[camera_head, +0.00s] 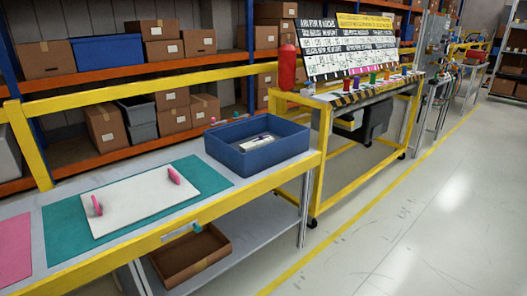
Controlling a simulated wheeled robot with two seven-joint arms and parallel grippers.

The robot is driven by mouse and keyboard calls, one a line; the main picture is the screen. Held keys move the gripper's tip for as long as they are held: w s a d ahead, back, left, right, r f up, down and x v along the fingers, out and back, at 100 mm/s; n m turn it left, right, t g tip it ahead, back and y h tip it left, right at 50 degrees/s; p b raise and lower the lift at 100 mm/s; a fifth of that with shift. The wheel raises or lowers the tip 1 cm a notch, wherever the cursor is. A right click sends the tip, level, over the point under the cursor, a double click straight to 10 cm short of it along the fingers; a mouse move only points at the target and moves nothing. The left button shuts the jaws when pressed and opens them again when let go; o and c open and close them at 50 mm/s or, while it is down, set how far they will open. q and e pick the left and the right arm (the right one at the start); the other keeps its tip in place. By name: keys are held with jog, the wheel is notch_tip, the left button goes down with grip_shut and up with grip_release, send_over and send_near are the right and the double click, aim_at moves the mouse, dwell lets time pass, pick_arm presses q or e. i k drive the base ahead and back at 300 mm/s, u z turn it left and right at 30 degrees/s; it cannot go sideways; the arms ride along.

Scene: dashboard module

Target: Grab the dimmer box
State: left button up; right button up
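A small pale, light-grey device (257,142) with dark markings lies inside the blue bin (268,160) at the far end of the near workbench. It may be the dimmer box, but it is too small to be sure. The bin walls hide part of its surroundings. Neither my left nor my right gripper shows in the head view.
The grey workbench has a yellow front edge. A white panel (135,200) with two pink handles lies on a teal mat (62,231). A pink sheet (14,246) lies at left. A brown tray (187,280) sits below. The floor at right is clear.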

aim_at(248, 147)
jog(key=z, duration=0.85)
jog(key=i, duration=1.75)
jog(key=u, duration=0.45)
